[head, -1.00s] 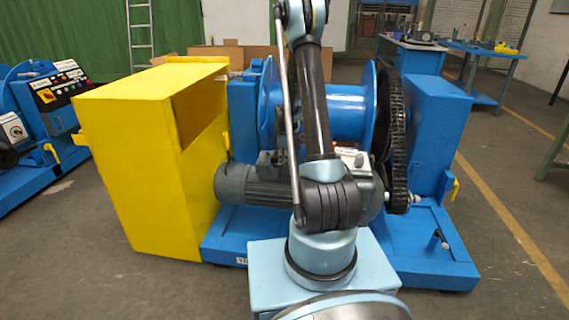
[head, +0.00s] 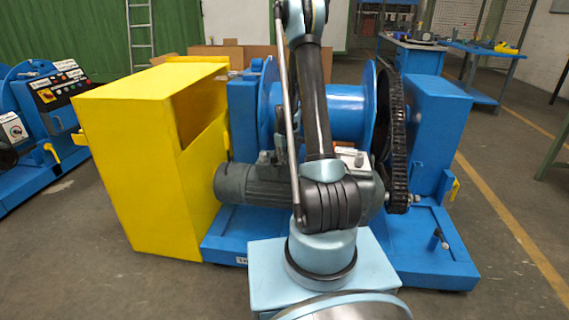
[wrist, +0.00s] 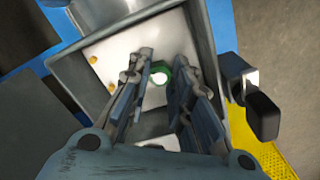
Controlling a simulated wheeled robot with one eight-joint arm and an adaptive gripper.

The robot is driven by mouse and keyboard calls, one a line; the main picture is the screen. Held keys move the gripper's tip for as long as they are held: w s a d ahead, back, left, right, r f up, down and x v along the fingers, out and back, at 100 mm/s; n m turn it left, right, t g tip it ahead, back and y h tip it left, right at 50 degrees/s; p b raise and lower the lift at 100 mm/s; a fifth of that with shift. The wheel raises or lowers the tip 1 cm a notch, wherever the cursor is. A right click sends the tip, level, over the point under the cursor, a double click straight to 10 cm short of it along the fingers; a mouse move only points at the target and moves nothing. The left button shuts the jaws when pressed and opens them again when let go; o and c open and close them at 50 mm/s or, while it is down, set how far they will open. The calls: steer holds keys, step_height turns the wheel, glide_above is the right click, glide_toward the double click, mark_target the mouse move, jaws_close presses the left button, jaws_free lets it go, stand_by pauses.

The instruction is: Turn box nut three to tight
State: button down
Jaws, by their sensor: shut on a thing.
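In the wrist view my gripper (wrist: 162,63) reaches into an open grey box (wrist: 205,40) with a pale metal floor. Its two fingers are closed in on a small round part with a green ring and a bright centre (wrist: 160,74), which I take to be box nut three; no number is legible. The fingers hide much of its sides, and how tight it sits cannot be told. Two small brass-coloured spots (wrist: 94,60) show on the box floor to the left. In the head view my arm covers part of the grey motor (head: 255,186), and my gripper cannot be made out.
A black knob (wrist: 263,115) stands right of the box in the wrist view, close to my gripper. In the head view a yellow housing (head: 140,165) is on the left, and a black chain (head: 397,150) and blue drum (head: 345,110) are behind my arm. Floor at right is clear.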

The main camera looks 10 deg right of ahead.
steer(key=m, duration=1.3)
steer(key=shift+m, duration=0.4)
steer(key=m, duration=1.3)
steer(key=shift+m, duration=0.3)
steer(key=c, duration=1.4)
jaws_free()
steer(key=shift+c, duration=0.2)
